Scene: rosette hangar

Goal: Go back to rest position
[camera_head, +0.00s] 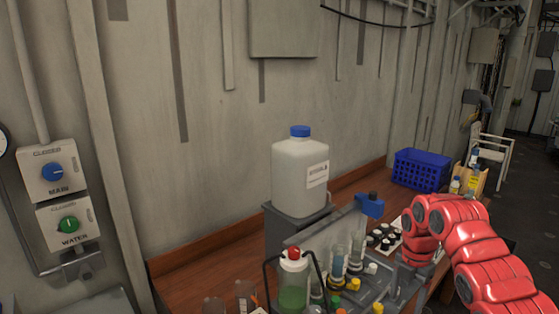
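My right arm, with red segments, comes in from the lower right and bends down over the wooden bench (215,248). What looks like my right gripper (403,284) is a grey shape below the red wrist, among the bench items. Its fingers do not show clearly, so I cannot tell whether it is open or holds anything. My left arm and gripper are not in view.
A white jug with a blue cap (300,170) stands on a grey stand. A bottle of green liquid (293,282), tubes (338,262) and small dark-topped vials (383,238) crowd the bench near my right arm. A blue crate (421,170) stands farther back.

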